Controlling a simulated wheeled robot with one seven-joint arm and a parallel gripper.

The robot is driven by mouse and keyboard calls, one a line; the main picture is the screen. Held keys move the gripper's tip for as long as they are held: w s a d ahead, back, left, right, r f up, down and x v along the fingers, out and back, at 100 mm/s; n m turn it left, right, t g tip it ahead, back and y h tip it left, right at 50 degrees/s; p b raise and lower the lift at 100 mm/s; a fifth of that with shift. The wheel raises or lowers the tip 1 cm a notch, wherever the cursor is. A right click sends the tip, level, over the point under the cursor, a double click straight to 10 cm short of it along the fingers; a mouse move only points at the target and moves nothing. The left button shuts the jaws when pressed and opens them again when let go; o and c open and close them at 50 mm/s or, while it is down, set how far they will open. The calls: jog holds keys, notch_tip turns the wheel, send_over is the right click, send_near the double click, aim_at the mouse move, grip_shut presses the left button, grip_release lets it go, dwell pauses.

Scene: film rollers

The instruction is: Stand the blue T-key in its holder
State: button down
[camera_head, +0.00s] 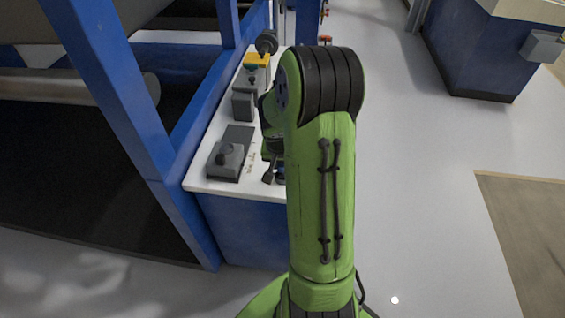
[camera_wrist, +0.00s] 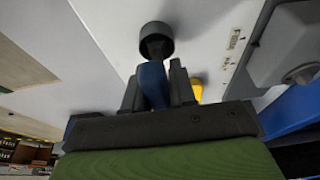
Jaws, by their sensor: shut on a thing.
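In the wrist view my gripper (camera_wrist: 156,92) is shut on the blue T-key (camera_wrist: 152,82), whose blue part shows between the two dark fingers. A dark round cup-like piece (camera_wrist: 156,38) lies beyond the blue part, in line with it. I cannot tell whether this is the key's end or a separate holder, or whether the two touch. In the head view my gripper (camera_head: 270,172) is low over the front end of the white bench top (camera_head: 262,191), with a little blue (camera_head: 280,172) beside it. My arm hides much there. I cannot identify the holder with certainty.
A grey block with a dark knob (camera_head: 226,157) sits left of my gripper on the bench. A grey box (camera_head: 244,104) and a yellow-topped item (camera_head: 256,60) stand farther back. A blue frame post (camera_head: 115,95) rises close on the left. Floor (camera_head: 420,190) to the right is clear.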

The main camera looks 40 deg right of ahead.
jog(key=shift+f, duration=0.15)
jog(key=shift+c, duration=2.3)
grip_release()
jog(key=shift+r+p, duration=2.5)
jog(key=shift+r, duration=1.1)
